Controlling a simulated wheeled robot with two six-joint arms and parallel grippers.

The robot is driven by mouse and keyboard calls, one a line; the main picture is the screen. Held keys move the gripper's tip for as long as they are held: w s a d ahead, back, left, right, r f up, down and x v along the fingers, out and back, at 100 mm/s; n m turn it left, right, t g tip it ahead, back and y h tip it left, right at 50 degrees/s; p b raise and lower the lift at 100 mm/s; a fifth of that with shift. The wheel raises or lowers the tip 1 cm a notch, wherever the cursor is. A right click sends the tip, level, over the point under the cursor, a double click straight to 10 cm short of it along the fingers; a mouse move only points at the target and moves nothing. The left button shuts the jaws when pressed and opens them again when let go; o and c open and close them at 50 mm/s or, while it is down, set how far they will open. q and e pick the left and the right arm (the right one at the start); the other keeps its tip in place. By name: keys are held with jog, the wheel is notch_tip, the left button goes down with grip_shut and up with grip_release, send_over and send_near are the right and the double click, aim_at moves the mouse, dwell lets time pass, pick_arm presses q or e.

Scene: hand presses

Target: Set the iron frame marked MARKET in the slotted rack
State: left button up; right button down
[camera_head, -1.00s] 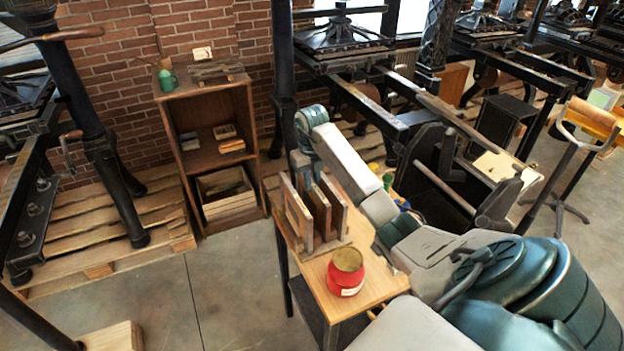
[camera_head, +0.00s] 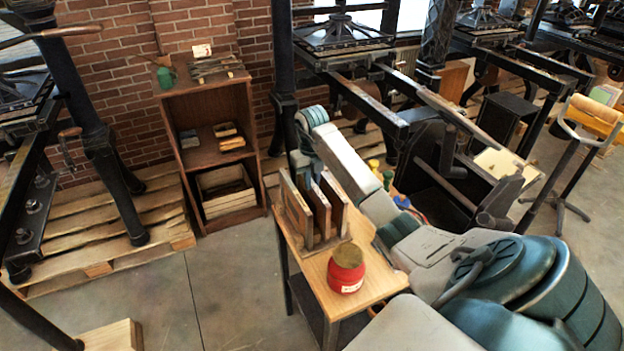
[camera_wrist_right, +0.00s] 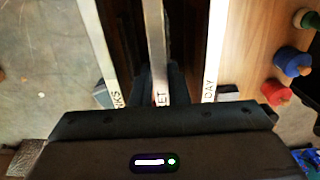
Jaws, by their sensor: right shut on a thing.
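The slotted rack (camera_head: 325,243) stands on a small wooden table, with several upright brown plates in it. My right gripper (camera_wrist_right: 160,88) reaches down from above at the rack's far side; in the head view its fingers are mostly hidden behind the plates. In the right wrist view three pale edges run side by side. The middle edge (camera_wrist_right: 157,45), with letters ending in "ET", fits the MARKET frame, and my right gripper is shut on it. The left edge (camera_wrist_right: 98,45) ends in "KS" and the right one (camera_wrist_right: 215,45) reads "DAY". The frame's lower edge is hidden. My left gripper is out of view.
A red jar (camera_head: 346,277) stands on the table (camera_head: 372,285) in front of the rack. A wooden shelf (camera_head: 212,155) is at the left, and black presses stand behind. The floor between is bare.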

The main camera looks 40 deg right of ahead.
jog(key=shift+f+b, duration=0.3)
jog(key=shift+f, duration=0.2)
dwell(0.9)
jog(key=c, duration=1.3)
grip_release()
jog(key=shift+o, duration=0.3)
jog(key=shift+f, duration=0.1)
jog(key=shift+r, duration=0.2)
jog(key=shift+r+p, duration=1.45)
jog(key=shift+r, duration=0.7)
jog(key=shift+r, duration=0.1)
jog(key=shift+r+p, duration=1.3)
jog(key=shift+r, duration=0.65)
jog(key=shift+f, duration=0.1)
